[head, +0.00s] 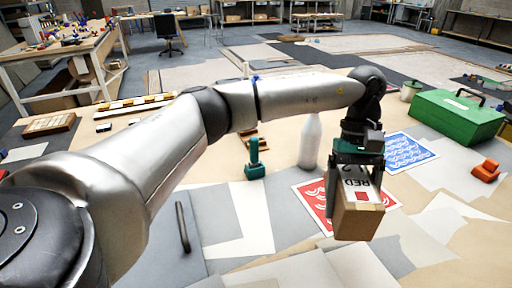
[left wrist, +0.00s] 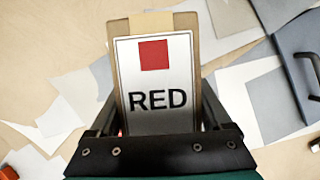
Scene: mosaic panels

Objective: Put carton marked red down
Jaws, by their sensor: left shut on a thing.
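The carton marked RED (head: 358,219) is a brown box with a white label that bears a red square. My left gripper (head: 356,185) is shut on it and points down. In the head view the carton overlaps the red patterned sheet (head: 312,202); I cannot tell the gap below it. In the left wrist view the carton's label (left wrist: 155,75) fills the middle between the two fingers. A blue patterned sheet (head: 408,152) lies behind and to the right. My right gripper is not in view.
A white bottle (head: 310,143) and a green tool (head: 254,160) stand left of the carton. A green toolbox (head: 456,117) and an orange object (head: 486,171) are at the right. Loose sheets and a grey panel with a dark handle (head: 182,228) cover the front.

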